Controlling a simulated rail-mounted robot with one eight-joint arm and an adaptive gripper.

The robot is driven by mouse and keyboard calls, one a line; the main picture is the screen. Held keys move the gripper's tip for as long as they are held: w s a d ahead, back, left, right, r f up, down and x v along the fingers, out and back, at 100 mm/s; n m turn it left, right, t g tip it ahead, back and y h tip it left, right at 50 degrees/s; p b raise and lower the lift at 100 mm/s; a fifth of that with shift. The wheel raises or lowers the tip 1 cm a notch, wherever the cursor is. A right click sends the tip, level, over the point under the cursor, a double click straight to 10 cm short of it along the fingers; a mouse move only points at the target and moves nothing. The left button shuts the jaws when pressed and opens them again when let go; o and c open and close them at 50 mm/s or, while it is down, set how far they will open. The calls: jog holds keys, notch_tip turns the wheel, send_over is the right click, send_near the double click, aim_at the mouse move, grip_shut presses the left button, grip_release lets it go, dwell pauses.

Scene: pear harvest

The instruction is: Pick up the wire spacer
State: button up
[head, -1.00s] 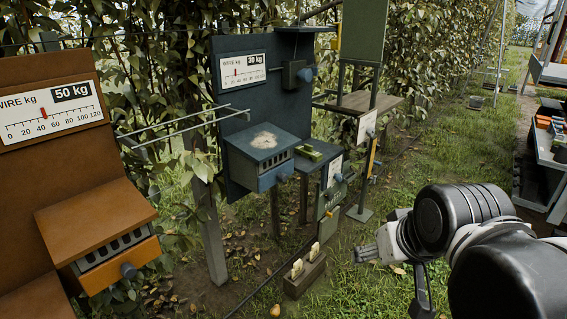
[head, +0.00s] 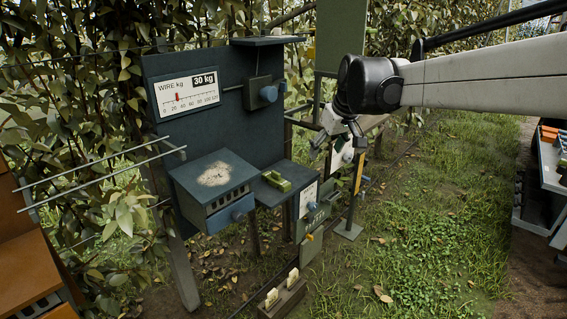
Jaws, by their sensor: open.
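A small olive-green notched piece (head: 277,181), which looks like the wire spacer, lies on the blue shelf (head: 285,168) to the right of the blue drawer box. I cannot be certain that it is the spacer. My gripper (head: 337,152) is open and empty, its fingers pointing down. In the picture it is up and to the right of the green piece, clearly apart from it. My arm reaches in from the right edge.
A blue panel (head: 238,92) with a 30 kg wire gauge (head: 187,94) and a blue knob stands behind the shelf. Metal rods (head: 100,178) stick out at left. A wooden box (head: 284,300) with cream pieces stands on the ground.

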jog(key=w+a+f+n+p, duration=0.25)
jog(key=w+a, duration=0.25)
jog(key=w, duration=0.6)
jog(key=n+g+y, duration=0.1)
jog(key=g, duration=0.1)
send_near(278, 173)
jog(key=x, duration=0.7)
jog(key=shift+w+p, duration=0.2)
jog(key=shift+p, duration=0.1)
jog(key=shift+x, duration=2.75)
jog(key=shift+s+a, duration=0.1)
jog(key=shift+s, duration=0.05)
jog(key=shift+c, duration=0.5)
jog(key=c, duration=1.1)
